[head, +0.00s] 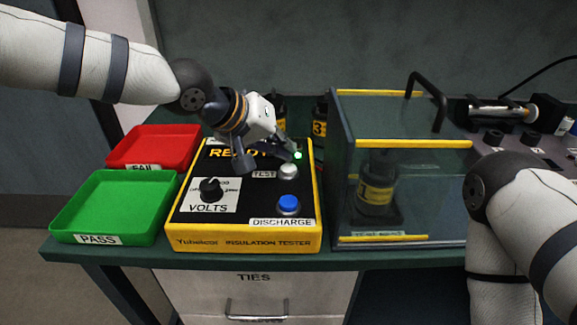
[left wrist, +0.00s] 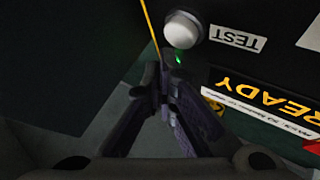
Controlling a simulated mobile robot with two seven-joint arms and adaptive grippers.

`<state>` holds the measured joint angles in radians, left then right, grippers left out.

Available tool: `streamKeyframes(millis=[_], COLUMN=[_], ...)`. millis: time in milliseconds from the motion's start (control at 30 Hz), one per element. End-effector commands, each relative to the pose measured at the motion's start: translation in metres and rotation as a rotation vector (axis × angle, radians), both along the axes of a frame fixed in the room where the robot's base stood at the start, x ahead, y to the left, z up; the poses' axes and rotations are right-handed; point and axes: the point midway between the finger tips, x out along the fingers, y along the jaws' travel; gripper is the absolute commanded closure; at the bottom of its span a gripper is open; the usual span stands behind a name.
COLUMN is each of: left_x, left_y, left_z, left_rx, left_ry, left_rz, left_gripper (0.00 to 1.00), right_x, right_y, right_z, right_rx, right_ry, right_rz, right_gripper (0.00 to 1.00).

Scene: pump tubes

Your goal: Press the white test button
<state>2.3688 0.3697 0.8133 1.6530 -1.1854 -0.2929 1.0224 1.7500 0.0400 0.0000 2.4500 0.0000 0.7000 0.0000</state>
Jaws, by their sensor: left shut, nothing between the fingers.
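The white test button (head: 288,172) sits on the black top of the yellow insulation tester (head: 245,238), right of the TEST label. It also shows in the left wrist view (left wrist: 183,28), upright in its socket beside the label. My left gripper (head: 297,156) is shut and empty, over the upper right part of the tester, by the lit green lamp (head: 298,155). In the left wrist view its fingertips (left wrist: 168,62) are just below the button in the picture, apart from it in that view. The height gap cannot be told. My right gripper is out of view.
A blue discharge button (head: 288,204) and a volts knob (head: 210,188) are on the tester. Red FAIL (head: 150,147) and green PASS (head: 70,218) trays lie left. A clear box (head: 400,143) with yellow edges, holding a tube (head: 376,190), stands close on the right.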

Motion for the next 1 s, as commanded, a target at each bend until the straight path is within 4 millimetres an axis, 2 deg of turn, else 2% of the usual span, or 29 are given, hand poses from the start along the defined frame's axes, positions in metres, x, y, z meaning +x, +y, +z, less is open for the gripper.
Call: streamKeyframes(millis=[1000], left_x=[0.0], left_y=[0.0], left_z=[-0.01], left_rx=[0.0], left_ry=[0.0], left_rz=[0.0], left_gripper=[1.0], right_x=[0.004], right_y=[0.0], right_z=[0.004], right_rx=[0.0], right_ry=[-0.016], right_rz=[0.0], right_gripper=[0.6])
